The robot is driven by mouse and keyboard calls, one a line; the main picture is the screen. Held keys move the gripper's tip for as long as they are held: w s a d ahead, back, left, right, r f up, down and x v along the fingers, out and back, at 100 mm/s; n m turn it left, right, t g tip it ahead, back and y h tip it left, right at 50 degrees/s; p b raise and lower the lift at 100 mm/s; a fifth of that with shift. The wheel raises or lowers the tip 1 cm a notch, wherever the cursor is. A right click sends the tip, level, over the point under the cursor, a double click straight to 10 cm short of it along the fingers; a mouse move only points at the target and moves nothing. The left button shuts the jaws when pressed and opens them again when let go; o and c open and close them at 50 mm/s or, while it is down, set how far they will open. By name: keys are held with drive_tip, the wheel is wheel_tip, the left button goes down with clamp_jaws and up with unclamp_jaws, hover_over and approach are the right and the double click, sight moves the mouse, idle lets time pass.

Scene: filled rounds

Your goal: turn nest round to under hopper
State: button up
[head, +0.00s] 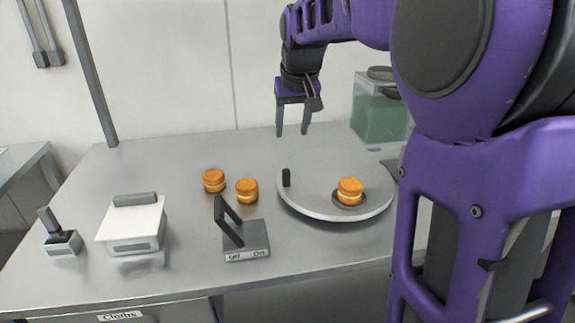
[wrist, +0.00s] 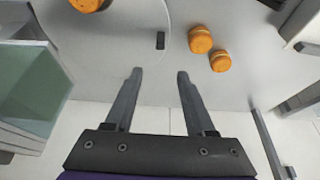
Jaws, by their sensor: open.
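The round turntable (head: 310,204) sits on the steel bench, with a short black peg (head: 287,177) standing at its left rim. An orange filled round (head: 350,190) sits on a dark nest (head: 347,203) near the front right of the turntable. The hopper (head: 380,115), a clear box with green contents, stands behind the turntable at right; my arm partly hides it. My gripper (head: 292,133) is open and empty, pointing down above the back of the turntable. In the wrist view the peg (wrist: 160,41) lies ahead of the open fingers (wrist: 155,75), apart from them.
Two more filled rounds (head: 214,181) (head: 247,190) stand left of the turntable. A grey lever device (head: 246,240) stands in front of them. A white lidded box (head: 133,222) and a small device with a handle (head: 62,243) are at left. The back left of the bench is clear.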

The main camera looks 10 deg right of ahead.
sight(286, 170)
drive_tip(key=b+x, duration=0.2)
drive_tip(key=x, duration=1.5)
drive_tip(key=shift+f, duration=0.2)
clamp_jaws()
idle(0.7)
